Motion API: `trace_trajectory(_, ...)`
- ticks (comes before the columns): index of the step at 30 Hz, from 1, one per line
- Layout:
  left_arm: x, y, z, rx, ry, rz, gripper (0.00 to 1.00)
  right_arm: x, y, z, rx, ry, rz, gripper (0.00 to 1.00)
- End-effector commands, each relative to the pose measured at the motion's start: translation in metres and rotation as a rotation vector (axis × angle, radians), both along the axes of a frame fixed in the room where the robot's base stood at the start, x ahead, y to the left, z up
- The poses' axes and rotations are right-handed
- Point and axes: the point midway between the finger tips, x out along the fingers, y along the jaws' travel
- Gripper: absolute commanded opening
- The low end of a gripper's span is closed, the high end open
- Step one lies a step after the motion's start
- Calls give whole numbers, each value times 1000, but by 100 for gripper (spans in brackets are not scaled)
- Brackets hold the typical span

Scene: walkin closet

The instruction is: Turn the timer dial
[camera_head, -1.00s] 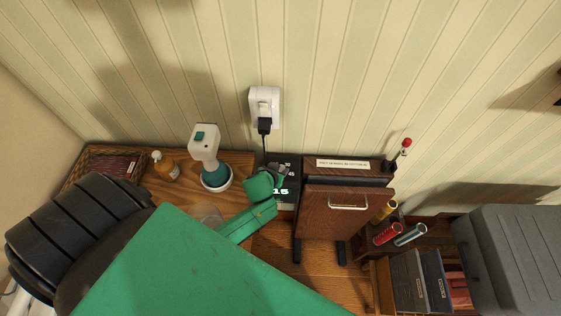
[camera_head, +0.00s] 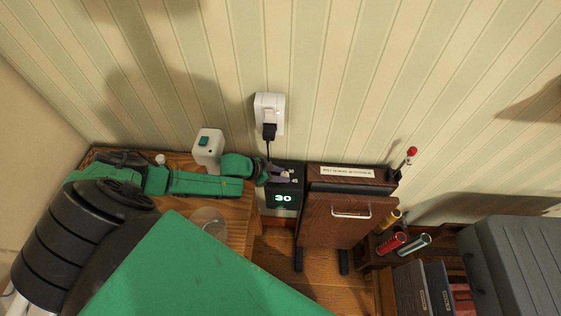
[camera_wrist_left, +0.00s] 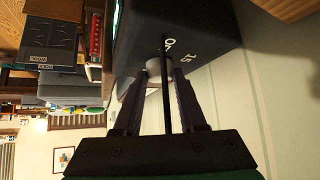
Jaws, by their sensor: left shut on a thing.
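The fingers partly hide the dial. My right gripper is not in view.
A white outlet (camera_head: 270,112) with a black plug and cord is above the timer. A white-headed device (camera_head: 208,148) stands behind my left arm. A brown wooden box with a handle (camera_head: 340,215) stands right of the timer. A clear glass (camera_head: 209,222) is near my arm.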

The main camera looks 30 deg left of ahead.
Motion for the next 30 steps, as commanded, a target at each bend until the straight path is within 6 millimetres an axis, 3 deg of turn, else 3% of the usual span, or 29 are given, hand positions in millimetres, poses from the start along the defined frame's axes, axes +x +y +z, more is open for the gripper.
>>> trace_trajectory(18, 1, -3, 1, -6, -2, -40, 0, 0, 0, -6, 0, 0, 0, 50)
trace_trajectory(19, 1, -3, 1, -6, -2, -40, 48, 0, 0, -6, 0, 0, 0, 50)
trace_trajectory(21, 1, -3, 1, -6, -2, -40, 70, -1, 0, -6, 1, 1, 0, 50)
trace_trajectory(30, 1, -2, 0, -3, 0, -39, 70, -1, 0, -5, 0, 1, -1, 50)
